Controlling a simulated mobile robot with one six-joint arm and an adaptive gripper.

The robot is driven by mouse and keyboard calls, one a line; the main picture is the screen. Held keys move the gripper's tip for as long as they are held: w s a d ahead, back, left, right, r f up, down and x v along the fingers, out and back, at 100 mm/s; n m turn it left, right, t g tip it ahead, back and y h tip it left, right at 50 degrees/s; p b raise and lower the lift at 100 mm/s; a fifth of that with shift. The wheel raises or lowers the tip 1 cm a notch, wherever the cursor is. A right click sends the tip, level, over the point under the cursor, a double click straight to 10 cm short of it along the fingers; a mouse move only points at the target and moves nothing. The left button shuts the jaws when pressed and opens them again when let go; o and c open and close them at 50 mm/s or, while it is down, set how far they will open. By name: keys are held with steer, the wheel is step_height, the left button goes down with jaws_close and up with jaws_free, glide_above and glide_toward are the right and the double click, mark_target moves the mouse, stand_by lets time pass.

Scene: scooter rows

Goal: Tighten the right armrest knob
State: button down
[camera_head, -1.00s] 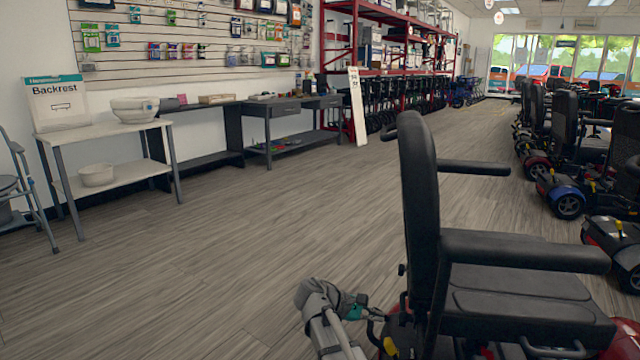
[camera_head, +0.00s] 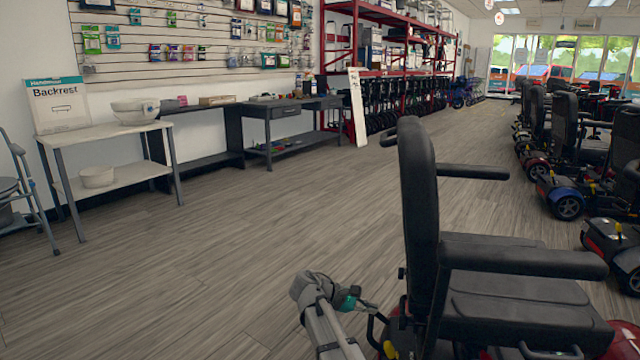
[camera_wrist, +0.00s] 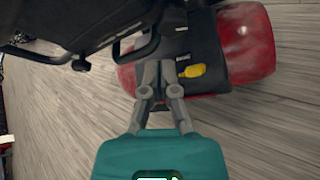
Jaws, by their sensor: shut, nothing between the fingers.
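The near scooter's black seat (camera_head: 420,205) stands at the right of the head view, its back towards my arm. Its near armrest (camera_head: 525,261), on the seat's right side, runs level above the cushion. A small dark knob-like part (camera_head: 402,273) sticks out behind the backrest; I cannot tell whether it is the right armrest knob. My gripper (camera_head: 374,309) is shut and empty, low behind the seat. In the wrist view my gripper (camera_wrist: 161,66) has its fingertips together over the black scooter body (camera_wrist: 207,55). Dark seat parts (camera_wrist: 80,22) fill the upper left.
A yellow lever (camera_wrist: 192,71) lies just right of my fingers in the wrist view, with red scooter covers (camera_wrist: 247,42) around. A black bent tube (camera_head: 372,325) is close to my gripper. Open floor (camera_head: 230,250) lies left; more scooters (camera_head: 565,190) stand right.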

mark_target(408, 316)
steer(key=shift+s+d, duration=0.1)
steer(key=shift+d, duration=0.1)
steer(key=shift+s+d, duration=0.2)
steer(key=shift+d, duration=0.9)
steer(key=shift+s+d, duration=0.25)
steer(key=shift+d, duration=0.8)
steer(key=shift+s+d, duration=0.2)
steer(key=shift+d, duration=0.9)
steer(key=shift+f+b, duration=0.3)
steer(key=shift+f, duration=0.05)
steer(key=shift+s+a+f, duration=0.15)
steer(key=shift+s+f, duration=0.05)
steer(key=shift+s, duration=0.45)
steer(key=shift+s+a+f+b, duration=0.1)
steer(key=shift+s+f+b, duration=0.3)
steer(key=shift+b, duration=0.2)
steer(key=shift+s+r, duration=0.1)
steer(key=shift+s+r, duration=0.2)
